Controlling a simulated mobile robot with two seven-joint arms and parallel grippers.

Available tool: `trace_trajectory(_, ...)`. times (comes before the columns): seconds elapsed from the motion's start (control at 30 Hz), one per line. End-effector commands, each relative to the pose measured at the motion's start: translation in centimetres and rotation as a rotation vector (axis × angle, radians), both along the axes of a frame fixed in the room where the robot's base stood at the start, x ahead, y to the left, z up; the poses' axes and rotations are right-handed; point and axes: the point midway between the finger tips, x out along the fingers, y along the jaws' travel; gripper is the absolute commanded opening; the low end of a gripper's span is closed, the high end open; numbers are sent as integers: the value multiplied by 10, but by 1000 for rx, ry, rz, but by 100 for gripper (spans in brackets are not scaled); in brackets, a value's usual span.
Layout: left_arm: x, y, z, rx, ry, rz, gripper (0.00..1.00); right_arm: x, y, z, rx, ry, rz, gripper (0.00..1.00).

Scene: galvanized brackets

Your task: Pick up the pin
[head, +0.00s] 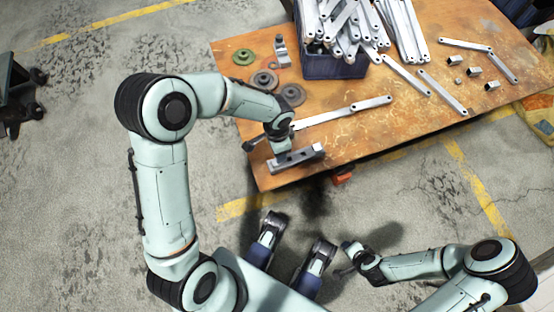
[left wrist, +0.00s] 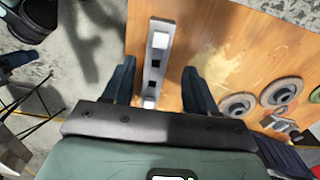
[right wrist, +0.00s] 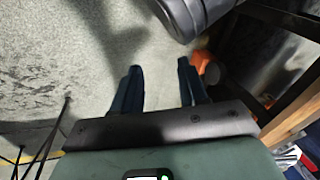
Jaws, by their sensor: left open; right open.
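No piece can be told for sure as the pin. A flat grey metal bar with square holes (head: 298,159) lies by the table's near left edge. It also shows in the left wrist view (left wrist: 157,42), between my left fingers. My left gripper (left wrist: 158,72) is open over this bar; in the head view the wrist partly hides it. Several small metal pieces (head: 474,71) lie at the table's right side, too small to name. My right gripper (right wrist: 159,66) is open and empty, above the floor off the table's near side.
A dark blue bin (head: 335,68) full of metal strips stands at the back of the wooden table (head: 395,125). Round grey discs (head: 291,95), a green ring (head: 243,57) and a small metal bracket (head: 281,50) lie at left. Loose strips (head: 442,92) lie at right.

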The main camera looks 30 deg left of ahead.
Motion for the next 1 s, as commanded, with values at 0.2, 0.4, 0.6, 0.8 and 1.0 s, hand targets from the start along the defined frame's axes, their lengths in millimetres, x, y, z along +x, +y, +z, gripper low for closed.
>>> trace_trajectory(0.2, -1, 0, -39, -1, 3, 1, 57, 18, -9, -14, -23, -45, -20, 43)
trace_trajectory(0.4, -1, 0, -48, -2, 3, 2, 57, 21, -12, -17, -29, -52, -25, 43)
trace_trajectory(0.6, -2, 2, -70, -2, 4, 3, 57, 3, -14, -35, -25, 7, -25, 43)
trace_trajectory(0.8, -3, 3, -96, -2, 4, 3, 57, -19, -17, -54, -23, 83, -28, 43)
trace_trajectory(1.0, -3, 3, -97, -2, 2, 3, 57, -21, -18, -54, -23, 88, -29, 43)
